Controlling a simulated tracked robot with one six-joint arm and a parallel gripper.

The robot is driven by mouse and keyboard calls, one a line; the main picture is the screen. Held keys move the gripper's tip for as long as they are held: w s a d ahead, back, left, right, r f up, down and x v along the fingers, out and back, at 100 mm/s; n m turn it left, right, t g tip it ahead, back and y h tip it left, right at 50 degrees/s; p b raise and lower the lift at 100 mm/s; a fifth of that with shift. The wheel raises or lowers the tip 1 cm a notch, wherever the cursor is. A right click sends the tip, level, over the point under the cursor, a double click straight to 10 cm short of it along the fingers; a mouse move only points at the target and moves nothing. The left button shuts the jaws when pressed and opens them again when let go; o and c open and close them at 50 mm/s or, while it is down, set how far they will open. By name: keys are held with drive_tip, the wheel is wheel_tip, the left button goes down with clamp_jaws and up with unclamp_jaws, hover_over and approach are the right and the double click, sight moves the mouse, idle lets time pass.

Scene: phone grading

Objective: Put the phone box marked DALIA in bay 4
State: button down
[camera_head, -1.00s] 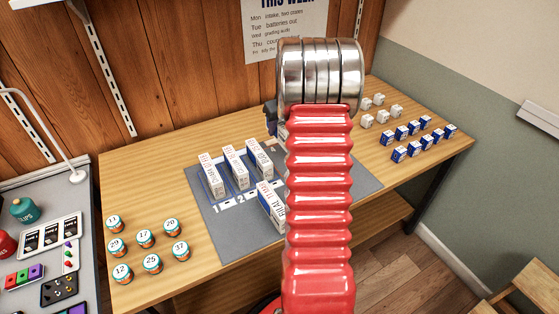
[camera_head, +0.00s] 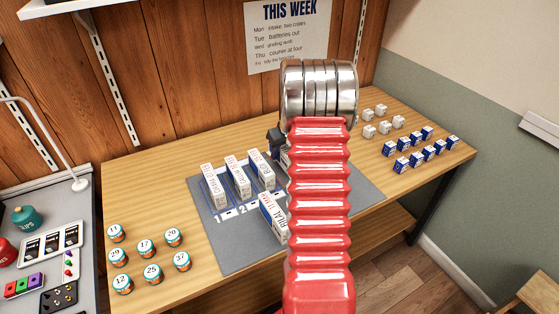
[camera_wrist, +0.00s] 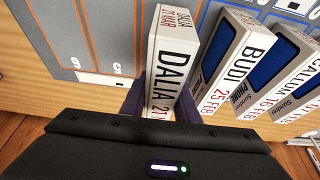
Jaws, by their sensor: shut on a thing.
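The white phone box marked DALIA (camera_wrist: 171,68) stands between the two dark purple fingers of my gripper (camera_wrist: 160,102) in the wrist view, and they are shut on it. It is beside the box marked BUDI (camera_wrist: 235,62), on the side toward bays 5 and 6. The number of the bay under it is hidden, and I cannot tell whether its base touches the mat.
Three boxes stand in bays 1 to 3 on the grey mat (camera_head: 232,256). Another white box (camera_head: 272,217) stands in front of them. Bays 5 and 6 look empty in the wrist view. Numbered jars (camera_head: 145,247) are at left, small blue boxes (camera_head: 421,151) at right.

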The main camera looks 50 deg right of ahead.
drive_tip(key=shift+f, duration=1.8)
drive_tip(key=shift+f, duration=0.15)
drive_tip(key=c, duration=1.4)
unclamp_jaws()
drive_tip(key=shift+o, duration=0.2)
drive_tip(key=v, duration=1.2)
